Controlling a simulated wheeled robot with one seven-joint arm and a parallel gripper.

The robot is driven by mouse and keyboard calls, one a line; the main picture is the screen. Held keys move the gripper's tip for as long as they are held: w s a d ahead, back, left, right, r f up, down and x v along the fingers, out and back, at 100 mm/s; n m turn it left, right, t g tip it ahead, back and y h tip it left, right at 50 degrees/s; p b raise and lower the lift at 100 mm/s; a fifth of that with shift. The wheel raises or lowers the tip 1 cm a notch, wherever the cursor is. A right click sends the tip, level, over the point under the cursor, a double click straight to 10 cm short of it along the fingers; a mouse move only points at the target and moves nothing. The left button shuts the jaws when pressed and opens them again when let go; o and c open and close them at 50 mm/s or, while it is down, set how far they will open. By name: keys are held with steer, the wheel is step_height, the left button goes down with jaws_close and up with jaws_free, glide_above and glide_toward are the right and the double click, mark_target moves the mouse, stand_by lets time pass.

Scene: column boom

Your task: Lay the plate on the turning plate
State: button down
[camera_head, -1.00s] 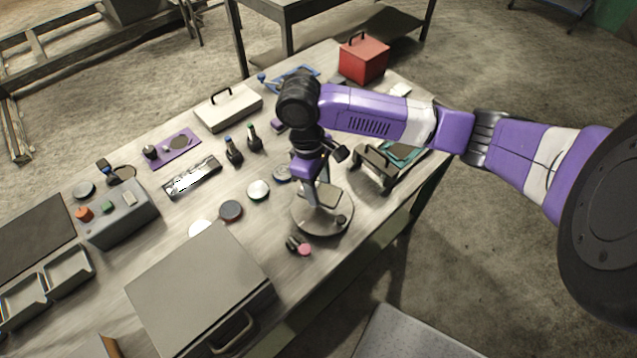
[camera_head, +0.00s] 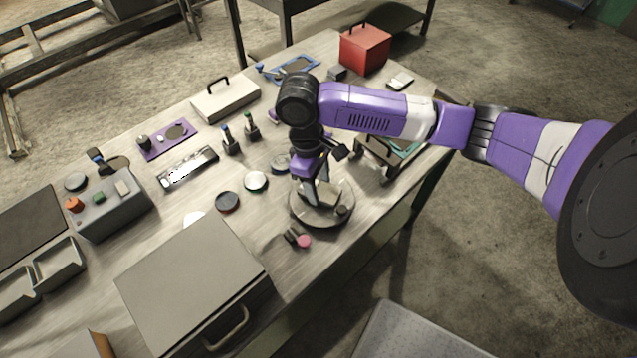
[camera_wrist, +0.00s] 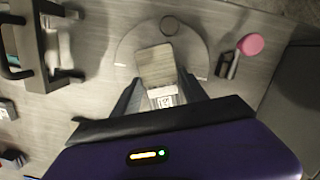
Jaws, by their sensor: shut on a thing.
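The turning plate (camera_head: 338,214) is a round grey disc with a dark knob near its rim, on the table below my gripper. It also shows in the wrist view (camera_wrist: 197,60). The plate (camera_wrist: 155,65) is a small tan-grey square that projects past my fingertips over the disc. My gripper (camera_wrist: 160,90) is shut on its near end, where a white marked patch shows. In the head view my gripper (camera_head: 318,188) points down over the disc and hides most of the plate. I cannot tell whether the plate touches the disc.
A pink-ended dark item (camera_head: 303,241) lies in front of the disc. A dark stand (camera_head: 372,164) is close on the right, and a large grey case (camera_head: 192,280) at front left. Small round discs (camera_head: 256,181) lie to the left. A red box (camera_head: 365,49) stands at the back.

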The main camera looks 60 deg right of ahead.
steer(key=shift+f+b, duration=0.3)
steer(key=shift+f, duration=0.2)
steer(key=c, duration=0.5)
jaws_free()
steer(key=shift+r, duration=0.1)
